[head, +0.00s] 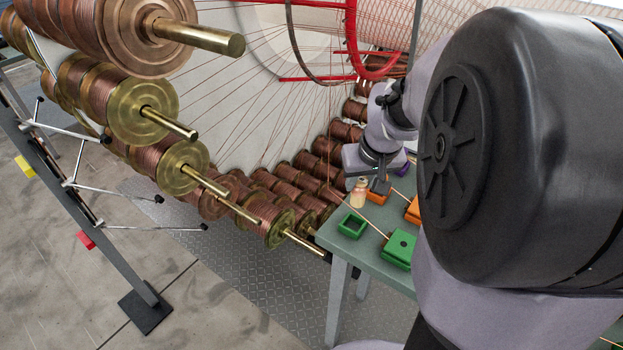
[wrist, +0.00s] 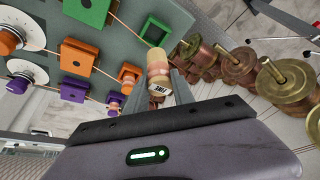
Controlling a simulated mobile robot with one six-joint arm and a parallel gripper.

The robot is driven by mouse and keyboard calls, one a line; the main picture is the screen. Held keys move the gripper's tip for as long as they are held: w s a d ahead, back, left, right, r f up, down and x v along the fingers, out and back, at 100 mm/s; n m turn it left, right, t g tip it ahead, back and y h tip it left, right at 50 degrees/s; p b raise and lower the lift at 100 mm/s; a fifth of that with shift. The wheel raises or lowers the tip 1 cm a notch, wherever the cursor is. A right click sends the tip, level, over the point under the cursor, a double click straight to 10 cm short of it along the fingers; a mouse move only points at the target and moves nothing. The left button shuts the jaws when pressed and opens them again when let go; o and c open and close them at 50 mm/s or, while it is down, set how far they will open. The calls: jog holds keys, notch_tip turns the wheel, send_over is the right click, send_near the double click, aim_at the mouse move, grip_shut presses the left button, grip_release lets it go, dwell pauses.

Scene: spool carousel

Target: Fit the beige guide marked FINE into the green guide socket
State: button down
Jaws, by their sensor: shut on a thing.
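The beige guide (wrist: 157,68) is a short cylinder with a paler band and a label reading FINE. My gripper (wrist: 160,85) is shut on it. In the head view the guide (head: 358,193) hangs from my gripper (head: 364,180) near the bench's left edge, behind the green guide socket. The green guide socket (wrist: 154,31) is a square frame with an open, empty middle. It also shows in the head view (head: 352,226) at the bench's near left corner. The guide is apart from the socket, and its lower end lies towards it in the wrist view.
A green block (head: 399,249) sits right of the socket. An orange socket (wrist: 130,76) and a purple socket (wrist: 115,101) stand beside the guide, with orange and purple blocks and wires along the bench (wrist: 115,55). Copper spools (head: 265,215) crowd close past the bench's left edge.

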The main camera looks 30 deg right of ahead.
aim_at(358, 206)
notch_tip(358, 206, down, 10)
jog(key=b, duration=0.4)
jog(key=shift+r, duration=0.2)
jog(key=c, duration=1.5)
grip_release()
jog(key=shift+f, duration=0.2)
jog(key=o, duration=0.4)
jog(key=shift+r, duration=0.1)
